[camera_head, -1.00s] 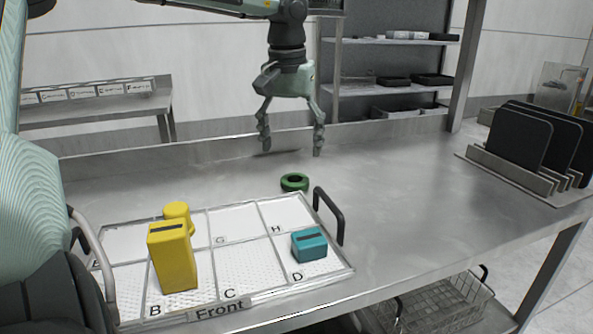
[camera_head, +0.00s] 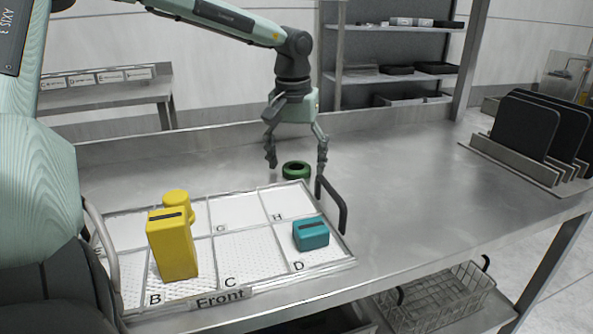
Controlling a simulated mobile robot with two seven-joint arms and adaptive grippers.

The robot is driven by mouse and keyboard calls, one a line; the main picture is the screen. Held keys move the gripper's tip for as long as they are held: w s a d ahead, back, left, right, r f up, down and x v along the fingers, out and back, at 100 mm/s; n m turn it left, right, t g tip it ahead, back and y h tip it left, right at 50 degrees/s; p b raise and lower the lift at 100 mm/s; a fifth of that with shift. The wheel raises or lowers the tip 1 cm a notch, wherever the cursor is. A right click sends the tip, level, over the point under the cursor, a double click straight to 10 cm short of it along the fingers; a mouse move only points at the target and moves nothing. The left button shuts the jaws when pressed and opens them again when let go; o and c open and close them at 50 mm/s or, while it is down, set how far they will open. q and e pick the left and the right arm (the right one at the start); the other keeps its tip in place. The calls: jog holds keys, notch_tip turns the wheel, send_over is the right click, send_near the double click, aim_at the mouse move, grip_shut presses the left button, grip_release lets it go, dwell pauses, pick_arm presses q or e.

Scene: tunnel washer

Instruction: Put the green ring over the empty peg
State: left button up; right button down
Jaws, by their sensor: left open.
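The green ring (camera_head: 296,170) lies flat on the steel table behind the tray's back right corner. My left gripper (camera_head: 297,166) is open and points down, with its two fingers apart. In the picture its fingertips appear on either side of the ring; I cannot tell how high above the table they are, and nothing is between them in its grip. No empty peg can be made out. My right gripper is not in view.
A tray (camera_head: 235,225) with lettered compartments holds a tall yellow block (camera_head: 172,247), a yellow round-topped piece (camera_head: 177,203) and a teal block (camera_head: 310,235) in D. Its dark handle (camera_head: 333,206) stands near the ring. A rack of black plates (camera_head: 540,130) is at right.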

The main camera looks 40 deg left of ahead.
pick_arm(q)
jog(key=c, duration=1.3)
jog(key=shift+r, duration=0.2)
